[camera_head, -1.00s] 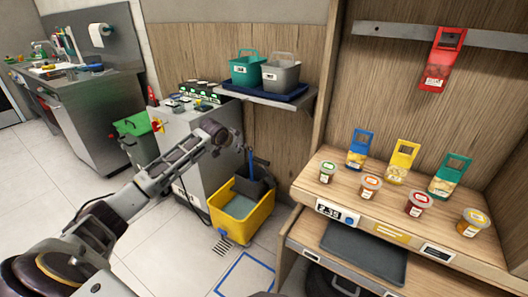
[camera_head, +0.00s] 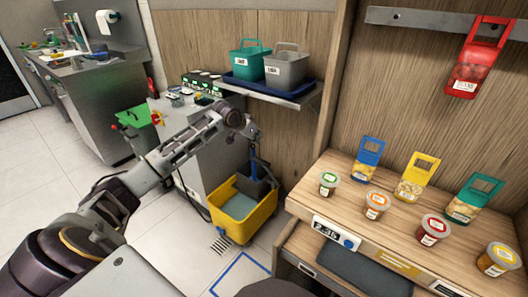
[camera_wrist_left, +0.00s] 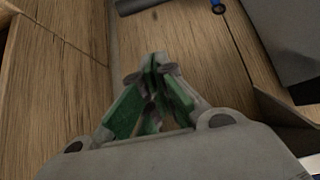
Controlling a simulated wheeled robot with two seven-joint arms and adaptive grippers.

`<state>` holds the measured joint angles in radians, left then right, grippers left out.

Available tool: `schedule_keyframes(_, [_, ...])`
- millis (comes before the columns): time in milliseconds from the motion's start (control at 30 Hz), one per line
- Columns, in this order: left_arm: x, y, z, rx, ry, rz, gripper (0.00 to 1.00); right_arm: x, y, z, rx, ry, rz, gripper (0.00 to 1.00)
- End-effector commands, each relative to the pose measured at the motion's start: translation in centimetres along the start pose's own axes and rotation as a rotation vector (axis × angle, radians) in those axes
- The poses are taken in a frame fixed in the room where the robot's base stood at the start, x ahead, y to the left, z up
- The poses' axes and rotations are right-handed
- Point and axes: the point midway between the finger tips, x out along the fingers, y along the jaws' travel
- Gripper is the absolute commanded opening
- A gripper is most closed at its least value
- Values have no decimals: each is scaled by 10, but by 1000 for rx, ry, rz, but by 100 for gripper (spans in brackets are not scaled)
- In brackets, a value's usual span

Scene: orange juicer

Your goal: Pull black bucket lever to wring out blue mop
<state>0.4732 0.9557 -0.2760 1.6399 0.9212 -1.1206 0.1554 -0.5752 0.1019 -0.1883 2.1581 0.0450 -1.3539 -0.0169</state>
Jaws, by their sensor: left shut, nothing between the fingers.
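A yellow bucket (camera_head: 232,226) stands on the floor by the grey cabinet, with greyish-blue water in it. A dark wringer (camera_head: 262,188) sits at its back right. A thin blue upright piece (camera_head: 253,152), apparently the mop handle, rises above the wringer; its top is near my left gripper. I cannot clearly tell the black lever from the dark wringer parts. My left gripper (camera_wrist_left: 155,66) is shut and empty in the left wrist view, facing the wood wall. In the head view its wrist is above the bucket, the fingers small and unclear. My right gripper is not in view.
A wooden counter (camera_head: 345,180) with cups and packets stands at the right. A wall shelf (camera_head: 305,100) with two small baskets is just behind and above the arm. The grey cabinet (camera_head: 195,165) stands left of the bucket. Open floor lies in front.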

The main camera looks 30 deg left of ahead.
Motion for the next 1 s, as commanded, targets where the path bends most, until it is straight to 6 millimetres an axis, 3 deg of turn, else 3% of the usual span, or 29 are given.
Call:
schedule_keyframes(467, [6, 0, 0, 0, 1, 0, 0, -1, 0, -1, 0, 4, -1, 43])
schedule_keyframes(1000, [59, 0, 0, -2, 1, 0, 0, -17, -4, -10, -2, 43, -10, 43])
